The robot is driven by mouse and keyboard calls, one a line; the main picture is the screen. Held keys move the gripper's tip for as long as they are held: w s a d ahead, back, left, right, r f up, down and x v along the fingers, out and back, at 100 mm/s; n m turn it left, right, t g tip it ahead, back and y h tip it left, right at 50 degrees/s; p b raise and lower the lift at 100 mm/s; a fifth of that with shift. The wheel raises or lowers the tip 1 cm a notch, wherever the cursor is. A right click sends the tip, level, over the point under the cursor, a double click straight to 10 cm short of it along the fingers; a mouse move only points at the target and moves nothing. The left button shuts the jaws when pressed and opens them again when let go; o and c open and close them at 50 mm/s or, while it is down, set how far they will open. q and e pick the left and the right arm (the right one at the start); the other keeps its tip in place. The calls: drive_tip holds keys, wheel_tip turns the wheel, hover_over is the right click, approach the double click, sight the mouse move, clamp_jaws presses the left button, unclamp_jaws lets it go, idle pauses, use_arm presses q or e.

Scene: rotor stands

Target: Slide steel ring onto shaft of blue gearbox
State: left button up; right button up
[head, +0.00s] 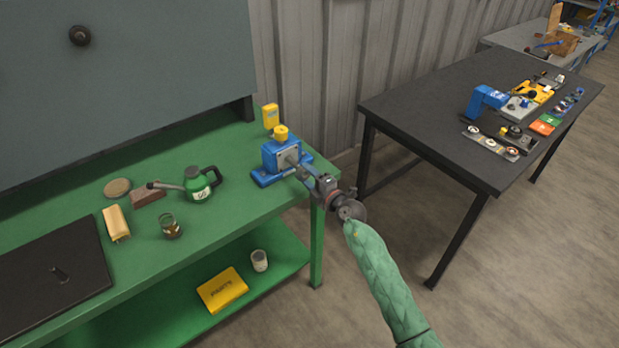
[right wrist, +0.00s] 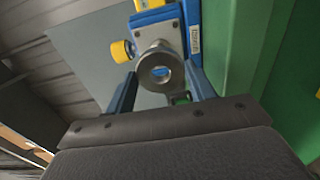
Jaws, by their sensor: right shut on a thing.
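The blue gearbox (head: 277,158) stands near the right end of the green bench, with a yellow cap on top. A grey face and stub show on its near side, toward my right gripper (head: 306,171). In the right wrist view my right gripper (right wrist: 161,82) is shut on the steel ring (right wrist: 147,77), its fingers on either side. The ring faces the gearbox (right wrist: 193,18), and a bluish patch shows through its hole. Whether the shaft is inside the ring I cannot tell. In the head view the ring is too small to make out clearly. My left gripper is not in view.
A green oil can (head: 199,187), a glass jar (head: 171,228), a brown block (head: 148,193) and a tan block (head: 116,223) stand left of the gearbox. A dark table (head: 420,105) with several parts stands at right. Open floor lies between bench and table.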

sight(295, 163)
drive_tip(key=shift+r, duration=0.1)
idle(0.4)
drive_tip(key=shift+w, duration=0.1)
drive_tip(key=shift+w+a+p, duration=0.3)
drive_tip(key=shift+w+p, duration=0.05)
drive_tip(key=shift+p, duration=0.1)
drive_tip(key=shift+p, duration=0.4)
idle(0.5)
drive_tip(key=shift+w+a, duration=0.3)
drive_tip(key=shift+w, duration=0.15)
idle(0.6)
drive_tip(key=shift+p+x, duration=0.4)
drive_tip(key=shift+x, duration=2.2)
idle(0.7)
